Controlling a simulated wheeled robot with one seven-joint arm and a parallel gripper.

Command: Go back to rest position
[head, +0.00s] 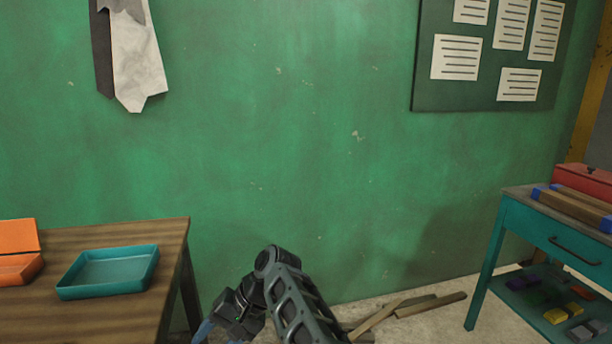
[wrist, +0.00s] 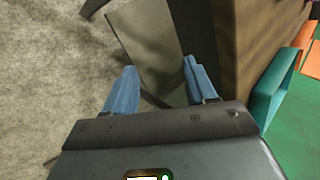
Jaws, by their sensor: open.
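My gripper (wrist: 159,66) shows in the wrist view with its two blue fingers spread apart and nothing held between them. Past the fingers are a grey-brown panel and pale floor. In the head view my arm is bent low at the bottom centre, just right of the wooden table (head: 178,240). Only a bit of a blue finger (head: 203,331) shows there at the bottom edge; the rest of the gripper is hidden or out of frame.
A teal tray (head: 108,272) and an orange box (head: 18,268) sit on the table. Loose planks (head: 400,309) lie on the floor by the green wall (head: 300,150). A teal workbench (head: 545,228) holding a red toolbox (head: 585,180) stands at right.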

